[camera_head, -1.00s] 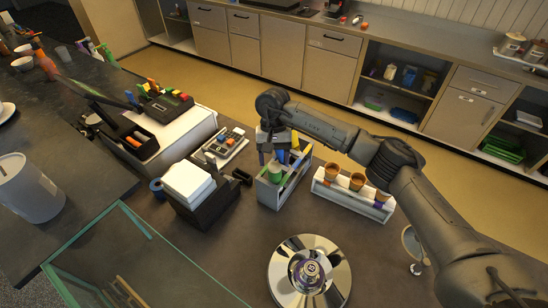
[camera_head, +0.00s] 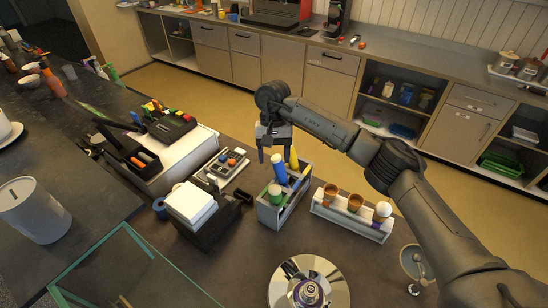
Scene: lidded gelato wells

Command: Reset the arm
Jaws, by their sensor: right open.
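My right arm reaches in from the right edge. Its gripper (camera_head: 273,154) points down over the far end of a grey caddy (camera_head: 268,213), near the tops of a blue bottle (camera_head: 279,171) and a yellow bottle (camera_head: 294,160). The jaws are open, and I see nothing held between them. From this angle I cannot tell whether the fingers touch the bottles or hang apart from them. My left gripper is not in view.
A round shiny metal lid (camera_head: 288,293) lies in the counter at the bottom. A white rack (camera_head: 350,225) with several cones stands right of the caddy. A napkin box (camera_head: 192,203), card terminal (camera_head: 225,165) and glass screen (camera_head: 125,262) are to the left.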

